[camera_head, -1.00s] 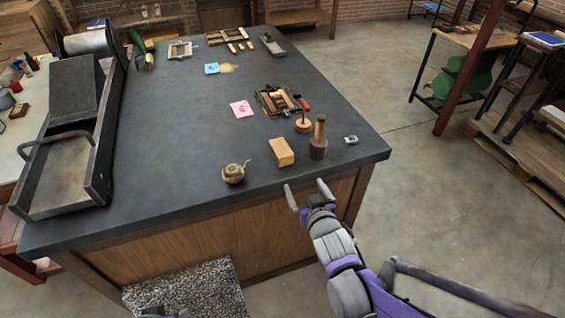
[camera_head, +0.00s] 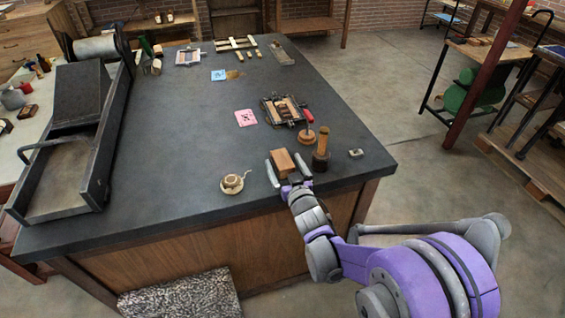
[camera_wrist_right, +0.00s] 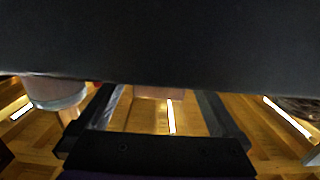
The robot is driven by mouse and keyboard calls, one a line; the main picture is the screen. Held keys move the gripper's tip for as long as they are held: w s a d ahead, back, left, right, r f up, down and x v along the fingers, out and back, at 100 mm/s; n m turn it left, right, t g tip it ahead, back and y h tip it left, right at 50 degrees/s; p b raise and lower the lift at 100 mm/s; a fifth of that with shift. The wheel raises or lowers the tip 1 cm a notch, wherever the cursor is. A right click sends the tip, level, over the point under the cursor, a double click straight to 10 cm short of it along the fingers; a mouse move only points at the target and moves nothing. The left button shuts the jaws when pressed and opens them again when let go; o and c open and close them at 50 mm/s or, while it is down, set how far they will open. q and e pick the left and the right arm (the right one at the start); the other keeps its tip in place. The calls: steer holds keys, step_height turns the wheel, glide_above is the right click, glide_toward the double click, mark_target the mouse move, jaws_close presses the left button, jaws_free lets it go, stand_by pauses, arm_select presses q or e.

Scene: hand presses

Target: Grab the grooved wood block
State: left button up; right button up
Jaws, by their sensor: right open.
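The wood block (camera_head: 283,161) is a small tan block on the dark tabletop near its front edge. Its groove cannot be made out in the head view. My right gripper (camera_head: 286,167) is open, with one finger on each side of the block's near part. I cannot tell whether the fingers touch it. In the right wrist view, my gripper's two fingers (camera_wrist_right: 158,108) are apart, and a pale brownish face of the block (camera_wrist_right: 160,92) shows between them. My left gripper is not in view.
A dark wooden cylinder (camera_head: 321,147) stands close right of the block, with a round knobbed piece (camera_head: 306,136) behind it. A twine ball on a saucer (camera_head: 232,184) sits to the left. A small metal piece (camera_head: 356,153) lies at right. The tabletop (camera_head: 170,150) at left is clear.

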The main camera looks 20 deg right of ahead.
steer(key=shift+w, duration=1.05)
steer(key=shift+c, duration=0.2)
